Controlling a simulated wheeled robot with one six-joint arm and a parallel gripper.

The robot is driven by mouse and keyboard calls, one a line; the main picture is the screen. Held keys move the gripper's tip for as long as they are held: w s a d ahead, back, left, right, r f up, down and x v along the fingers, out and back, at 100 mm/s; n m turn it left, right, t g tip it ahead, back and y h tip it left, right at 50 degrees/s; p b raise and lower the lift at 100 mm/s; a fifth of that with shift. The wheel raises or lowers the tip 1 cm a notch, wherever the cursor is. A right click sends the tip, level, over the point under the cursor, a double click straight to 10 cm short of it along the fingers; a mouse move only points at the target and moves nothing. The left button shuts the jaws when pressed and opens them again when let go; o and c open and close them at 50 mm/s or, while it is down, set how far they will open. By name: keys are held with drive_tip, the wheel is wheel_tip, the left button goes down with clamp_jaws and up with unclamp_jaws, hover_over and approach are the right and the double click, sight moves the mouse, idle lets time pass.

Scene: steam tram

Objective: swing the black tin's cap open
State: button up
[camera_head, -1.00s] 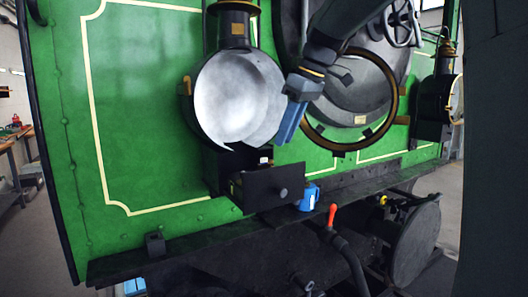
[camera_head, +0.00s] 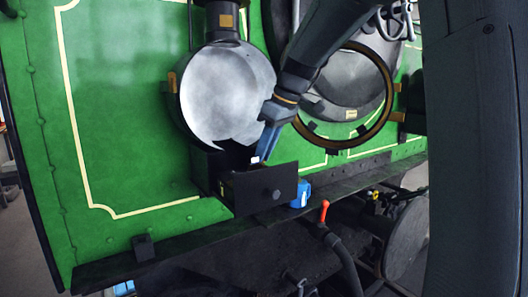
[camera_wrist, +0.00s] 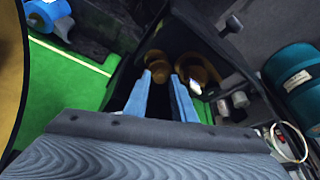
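A black box-shaped tin (camera_head: 207,172) sits on the ledge below the round lamp. A dark flat panel with a round knob (camera_head: 252,192), which looks like its cap, stands upright across its front; the knobbed panel also shows in the wrist view (camera_wrist: 200,32). The tin's top looks uncovered. Brown round pieces (camera_wrist: 158,62) show inside it in the wrist view. My gripper (camera_wrist: 161,80) has its two blue fingers apart, with nothing held between them. In the head view my gripper (camera_head: 263,150) points down just above the tin, behind the panel. I cannot tell whether a finger touches it.
The pale round lamp (camera_head: 225,90) is close to the left of my gripper. A brass-coloured ring (camera_head: 385,105) is to the right. A blue object (camera_head: 301,194) sits right beside the panel, and a red-handled lever (camera_head: 324,210) stands below. The green plate is flat behind.

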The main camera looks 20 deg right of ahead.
clamp_jaws()
drive_tip(key=m, duration=0.1)
drive_tip(key=a+m+t+h+p, duration=0.1)
drive_tip(key=m, duration=0.1)
drive_tip(key=shift+a, duration=0.1)
drive_tip(key=m, duration=0.1)
drive_tip(key=m+h+p, duration=0.1)
drive_tip(key=m, duration=0.1)
drive_tip(key=a+m+p, duration=0.1)
drive_tip(key=m, duration=0.1)
drive_tip(key=shift+w+a+r+t+h, duration=0.1)
drive_tip(key=shift+w+t+h, duration=0.2)
drive_tip(key=shift+w+h, duration=0.1)
drive_tip(key=m+h, duration=0.1)
drive_tip(key=m, duration=0.1)
drive_tip(key=w+a+m+p, duration=0.1)
drive_tip(key=m, duration=0.1)
drive_tip(key=shift+w+h, duration=0.1)
drive_tip(key=shift+h, duration=0.3)
drive_tip(key=shift+w+a+m+g+h, duration=0.1)
drive_tip(key=shift+w+m+g+h, duration=0.15)
drive_tip(key=shift+m, duration=0.65)
drive_tip(key=shift+w+d+m+g+h, duration=0.1)
drive_tip(key=shift+w+m+g+h, duration=0.15)
drive_tip(key=shift+m, duration=0.65)
drive_tip(key=shift+w+a+m+g+h, duration=0.1)
drive_tip(key=shift+w+m+h, duration=0.15)
drive_tip(key=shift+m, duration=0.65)
